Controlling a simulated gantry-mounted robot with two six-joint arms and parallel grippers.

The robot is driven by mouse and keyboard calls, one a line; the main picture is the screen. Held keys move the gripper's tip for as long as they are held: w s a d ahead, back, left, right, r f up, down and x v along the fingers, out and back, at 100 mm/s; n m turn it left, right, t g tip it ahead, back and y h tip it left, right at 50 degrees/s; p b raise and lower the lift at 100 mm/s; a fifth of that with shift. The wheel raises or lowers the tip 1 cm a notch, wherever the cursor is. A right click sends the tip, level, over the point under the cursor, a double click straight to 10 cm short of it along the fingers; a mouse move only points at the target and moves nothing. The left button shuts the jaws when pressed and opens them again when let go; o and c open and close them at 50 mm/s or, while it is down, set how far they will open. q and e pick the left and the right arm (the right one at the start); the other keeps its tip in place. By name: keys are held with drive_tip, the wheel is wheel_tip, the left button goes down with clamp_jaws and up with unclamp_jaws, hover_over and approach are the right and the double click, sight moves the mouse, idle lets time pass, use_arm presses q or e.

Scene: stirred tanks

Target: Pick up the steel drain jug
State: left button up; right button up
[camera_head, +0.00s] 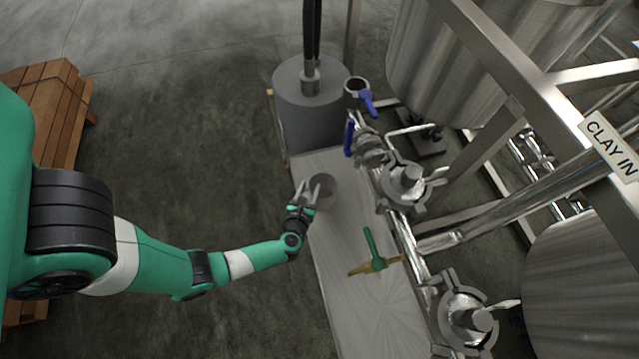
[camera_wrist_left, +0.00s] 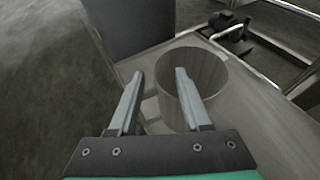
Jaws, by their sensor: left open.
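The steel drain jug (camera_head: 325,186) stands upright on the pale bench (camera_head: 345,262), near its far left part. In the left wrist view the jug (camera_wrist_left: 205,72) is an open grey cylinder with its mouth facing up. My left gripper (camera_head: 308,188) is open at the jug's near left side. In the left wrist view the left gripper (camera_wrist_left: 160,75) has one finger outside the jug on the left and the other overlapping its mouth. I cannot tell whether that finger is inside the jug or above it. My right gripper is not in view.
A green-handled tool with a brass part (camera_head: 374,252) lies on the bench. A grey cylindrical drum (camera_head: 310,115) stands behind the jug. Steel pipes and valves (camera_head: 405,180) run along the bench's right side. Wooden planks (camera_head: 45,110) lie at far left.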

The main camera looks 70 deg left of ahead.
use_arm(q)
drive_tip(key=shift+x, duration=0.95)
drive_tip(key=shift+w+a+f+b, duration=0.1)
drive_tip(key=shift+w+a+b, duration=0.05)
drive_tip(key=shift+a+b, duration=0.15)
clamp_jaws()
drive_tip(key=shift+f, duration=0.1)
